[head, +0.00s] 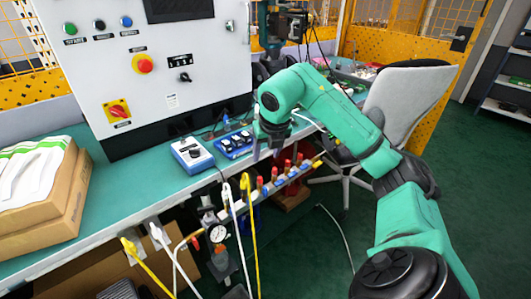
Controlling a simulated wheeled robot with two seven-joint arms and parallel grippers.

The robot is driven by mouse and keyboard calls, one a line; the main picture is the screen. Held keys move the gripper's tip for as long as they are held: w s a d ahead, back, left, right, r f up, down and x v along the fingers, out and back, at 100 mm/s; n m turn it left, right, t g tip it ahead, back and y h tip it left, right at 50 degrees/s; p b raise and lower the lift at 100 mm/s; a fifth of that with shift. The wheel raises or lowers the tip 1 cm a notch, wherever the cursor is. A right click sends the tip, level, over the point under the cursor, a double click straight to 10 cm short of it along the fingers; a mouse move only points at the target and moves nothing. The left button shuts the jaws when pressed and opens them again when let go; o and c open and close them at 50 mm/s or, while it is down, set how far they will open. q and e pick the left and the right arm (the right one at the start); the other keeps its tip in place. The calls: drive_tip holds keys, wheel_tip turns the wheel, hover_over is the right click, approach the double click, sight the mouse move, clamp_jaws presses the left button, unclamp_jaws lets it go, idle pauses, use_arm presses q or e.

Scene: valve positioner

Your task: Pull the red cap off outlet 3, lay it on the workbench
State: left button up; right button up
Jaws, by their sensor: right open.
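Several red caps (287,165) stand in a row on the brass outlets of a manifold (290,178) at the workbench's front edge. The outlet numbers are too small to read, so I cannot tell which one is outlet 3. My right gripper (267,152) points down above the bench edge, just behind and above the left part of the row. It is open, with no cap visible in it, and its fingers are small and partly hidden by the wrist. The green workbench (128,190) runs along the cabinet. My left gripper is out of view.
A blue-and-white device (192,155) and a blue block with knobs (233,144) sit on the bench left of my right gripper. A cardboard box (62,215) stands at the left. White and yellow hoses (251,225) hang below. An office chair (405,100) stands behind my right arm.

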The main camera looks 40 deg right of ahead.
sight(260, 178)
drive_tip(key=x, duration=1.4)
drive_tip(key=shift+f, duration=0.3)
clamp_jaws()
drive_tip(key=shift+r, duration=0.1)
idle(0.7)
